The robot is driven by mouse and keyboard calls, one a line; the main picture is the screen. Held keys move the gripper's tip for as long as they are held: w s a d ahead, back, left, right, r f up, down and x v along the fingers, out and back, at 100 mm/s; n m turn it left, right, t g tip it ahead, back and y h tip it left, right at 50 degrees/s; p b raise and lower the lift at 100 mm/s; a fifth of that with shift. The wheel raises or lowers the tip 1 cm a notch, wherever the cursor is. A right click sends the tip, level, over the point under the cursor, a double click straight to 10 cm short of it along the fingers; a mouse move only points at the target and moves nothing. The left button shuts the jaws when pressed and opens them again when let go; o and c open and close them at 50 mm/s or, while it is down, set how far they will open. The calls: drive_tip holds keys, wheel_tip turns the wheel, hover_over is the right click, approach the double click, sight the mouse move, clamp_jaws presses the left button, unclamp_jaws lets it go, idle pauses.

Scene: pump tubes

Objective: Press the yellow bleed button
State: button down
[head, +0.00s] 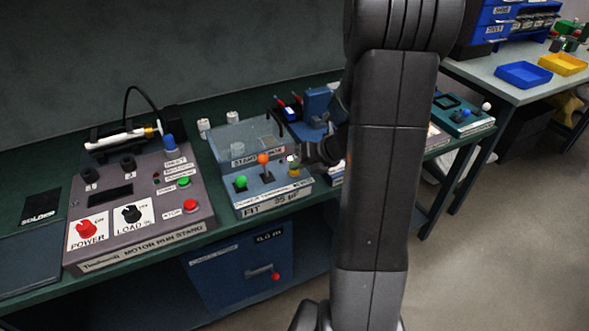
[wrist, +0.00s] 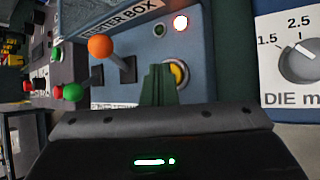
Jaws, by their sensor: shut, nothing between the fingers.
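The yellow bleed button (wrist: 179,73) sits on the blue-grey panel of the tester box, in a pale ring. In the wrist view, my gripper (wrist: 158,70) is shut and empty, its green fingertips just left of the button and overlapping its ring. I cannot tell whether they touch it. In the head view, a small yellow spot (head: 293,168) shows at the right end of the tester box (head: 275,203), and my dark gripper (head: 299,157) is right beside it. An orange ball-topped lever (wrist: 100,46) and a green ball knob (wrist: 72,92) stand left of the fingers.
A lit lamp (wrist: 180,22) and a dark green lamp (wrist: 159,31) are on the same panel. A white dial plate (wrist: 290,60) lies to the right. My arm hides part of the bench.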

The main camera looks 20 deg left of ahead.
sight(298, 172)
idle(0.4)
drive_tip(key=shift+r+p, duration=1)
drive_tip(key=shift+p, duration=0.25)
wheel_tip(298, 172, up, 5)
drive_tip(key=p, duration=0.5)
drive_tip(key=shift+f, duration=0.1)
wheel_tip(298, 172, down, 2)
drive_tip(key=shift+f+b, duration=0.1)
drive_tip(key=shift+b, duration=0.95)
drive_tip(key=shift+f+b, duration=0.15)
drive_tip(key=shift+b, duration=1.2)
